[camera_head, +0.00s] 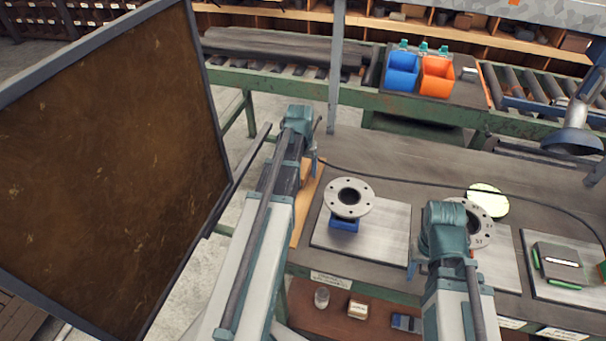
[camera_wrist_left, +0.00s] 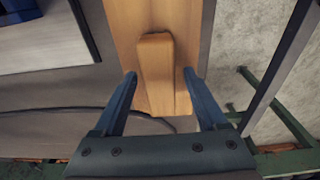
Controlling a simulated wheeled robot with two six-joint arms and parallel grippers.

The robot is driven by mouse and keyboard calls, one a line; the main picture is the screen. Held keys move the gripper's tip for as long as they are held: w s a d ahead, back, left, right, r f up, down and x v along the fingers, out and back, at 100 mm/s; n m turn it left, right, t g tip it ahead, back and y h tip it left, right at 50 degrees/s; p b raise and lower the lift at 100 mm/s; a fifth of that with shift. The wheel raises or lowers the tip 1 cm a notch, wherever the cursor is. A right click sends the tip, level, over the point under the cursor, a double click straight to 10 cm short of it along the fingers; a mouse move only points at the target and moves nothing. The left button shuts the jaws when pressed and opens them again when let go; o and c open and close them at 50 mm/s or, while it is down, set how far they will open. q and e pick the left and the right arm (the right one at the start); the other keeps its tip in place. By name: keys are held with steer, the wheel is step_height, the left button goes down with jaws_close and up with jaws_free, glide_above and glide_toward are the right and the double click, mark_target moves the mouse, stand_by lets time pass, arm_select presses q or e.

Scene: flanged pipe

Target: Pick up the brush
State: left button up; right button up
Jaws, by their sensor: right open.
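In the left wrist view a wooden, tan brush (camera_wrist_left: 156,62) lies on a lighter wooden board (camera_wrist_left: 126,22). Its bristles are not visible. My left gripper (camera_wrist_left: 159,74) is open, with one finger to each side of the brush's near part and visible gaps between. In the head view the board (camera_head: 309,205) shows at the left edge of the workbench, and my left gripper (camera_head: 314,140) is above it. The brush is mostly hidden there by my arm. My right gripper (camera_head: 440,266) is over the bench near a flange, its fingers partly hidden.
A flanged pipe (camera_head: 349,198) stands on a metal plate (camera_head: 385,232). Another flange (camera_head: 480,228) is beside my right gripper. A black cable (camera_head: 400,178) crosses the bench. A large brown panel (camera_head: 110,150) stands at left.

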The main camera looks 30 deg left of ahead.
mark_target(303, 167)
arm_select(q)
jaws_close()
stand_by(0.3)
step_height(303, 167, up, 10)
steer(key=p, duration=1)
arm_select(e)
step_height(303, 167, up, 10)
